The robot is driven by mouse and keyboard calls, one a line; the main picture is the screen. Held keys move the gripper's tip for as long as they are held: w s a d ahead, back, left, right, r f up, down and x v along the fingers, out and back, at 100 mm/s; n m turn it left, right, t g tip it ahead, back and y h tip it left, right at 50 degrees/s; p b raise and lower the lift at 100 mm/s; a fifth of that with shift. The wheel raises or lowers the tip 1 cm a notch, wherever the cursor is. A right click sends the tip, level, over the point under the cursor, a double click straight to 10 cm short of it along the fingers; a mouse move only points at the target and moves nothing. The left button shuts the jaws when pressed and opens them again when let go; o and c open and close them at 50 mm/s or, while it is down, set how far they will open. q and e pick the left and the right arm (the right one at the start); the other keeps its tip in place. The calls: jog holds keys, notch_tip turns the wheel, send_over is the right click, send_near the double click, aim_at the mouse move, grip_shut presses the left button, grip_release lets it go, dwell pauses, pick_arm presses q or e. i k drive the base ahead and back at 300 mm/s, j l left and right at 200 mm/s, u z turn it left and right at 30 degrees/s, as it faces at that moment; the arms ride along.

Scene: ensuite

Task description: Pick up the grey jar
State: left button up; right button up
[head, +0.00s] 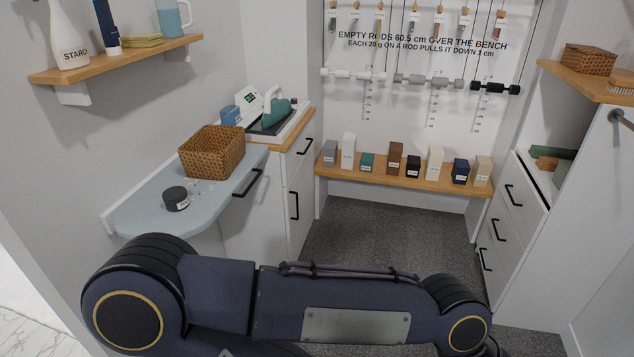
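A small dark grey jar (176,199) stands on the pale blue-grey rounded counter (138,213), near its front end on the left. Its round lid faces up and a light label shows on its side. Several tiny pale items lie on the counter just behind and to the right of it. One of my arms crosses the bottom of the head view, well in front of the counter. Neither gripper is in view, and nothing holds the jar.
A wicker basket (212,150) stands behind the jar. A teal iron (275,112) rests farther back. A wooden shelf (115,62) with bottles hangs above the counter. Several small blocks stand on a low bench (400,174). The grey carpet (380,230) between is clear.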

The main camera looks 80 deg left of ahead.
aim_at(176, 207)
jog(key=u, duration=3.8)
jog(key=i+j+z, duration=0.1)
jog(key=i+j, duration=1.7)
jog(key=j, duration=0.1)
